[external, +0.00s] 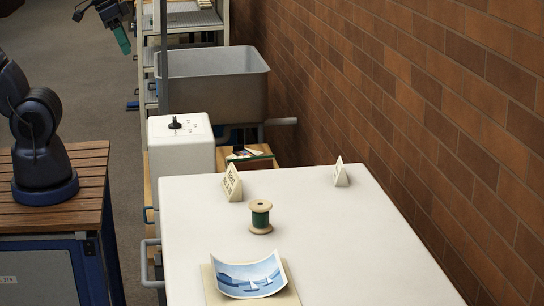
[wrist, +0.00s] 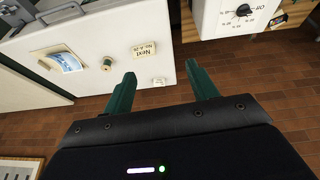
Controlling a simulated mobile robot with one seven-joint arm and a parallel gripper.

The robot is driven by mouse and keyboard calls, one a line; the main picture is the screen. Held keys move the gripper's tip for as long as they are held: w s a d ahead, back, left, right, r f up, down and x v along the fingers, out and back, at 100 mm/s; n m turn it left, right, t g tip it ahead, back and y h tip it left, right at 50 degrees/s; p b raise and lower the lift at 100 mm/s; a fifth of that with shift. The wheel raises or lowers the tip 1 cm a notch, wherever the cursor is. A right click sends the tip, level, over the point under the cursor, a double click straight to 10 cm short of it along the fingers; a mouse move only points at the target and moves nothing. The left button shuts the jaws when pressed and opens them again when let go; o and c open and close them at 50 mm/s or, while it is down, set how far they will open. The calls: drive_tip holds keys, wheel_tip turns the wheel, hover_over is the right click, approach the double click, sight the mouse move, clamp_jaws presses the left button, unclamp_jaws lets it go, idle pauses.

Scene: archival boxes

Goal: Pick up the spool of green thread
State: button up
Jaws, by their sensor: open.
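The spool of green thread (external: 261,217) stands upright on a white tabletop (external: 320,250), with wooden flanges at both ends. It shows small in the wrist view (wrist: 107,65), left of my fingers. My gripper (wrist: 160,69) is open and empty, its two green fingers wide apart. In the external view, part of the gripper (external: 122,40) shows at the top left, high and far from the spool. Nothing touches the spool.
A curved sailboat picture (external: 250,278) lies on a board in front of the spool. Two folded cards, left (external: 232,183) and right (external: 341,173), stand behind it. A brick wall (external: 450,110) runs along the right. A grey bin (external: 212,85) and white dial box (external: 181,148) stand beyond.

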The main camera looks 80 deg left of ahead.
drive_tip(key=w+d+f+n+g+h, duration=0.15)
drive_tip(key=w+d+n, duration=0.25)
drive_tip(key=w, duration=0.5)
drive_tip(key=n+g, duration=0.3)
drive_tip(key=n, duration=1)
approach(260, 205)
drive_tip(key=shift+w+a+f+y, duration=0.1)
drive_tip(key=shift+a+f+y, duration=0.05)
drive_tip(key=shift+a+y, duration=0.15)
drive_tip(key=shift+w+d+f+n, duration=0.1)
drive_tip(key=shift+d+f+n, duration=0.2)
drive_tip(key=shift+f, duration=0.15)
drive_tip(key=f, duration=0.5)
drive_tip(key=shift+d+f, duration=0.1)
drive_tip(key=shift+d, duration=0.25)
drive_tip(key=shift+s+d+f, duration=0.1)
drive_tip(key=shift+d+f, duration=0.1)
drive_tip(key=shift+f, duration=0.65)
drive_tip(key=shift+s+d+f, duration=0.1)
drive_tip(key=shift+d+f, duration=0.05)
drive_tip(key=shift+f, duration=0.7)
drive_tip(key=shift+s+d+f, duration=0.1)
drive_tip(key=shift+d+f, duration=0.1)
drive_tip(key=shift+f, duration=0.65)
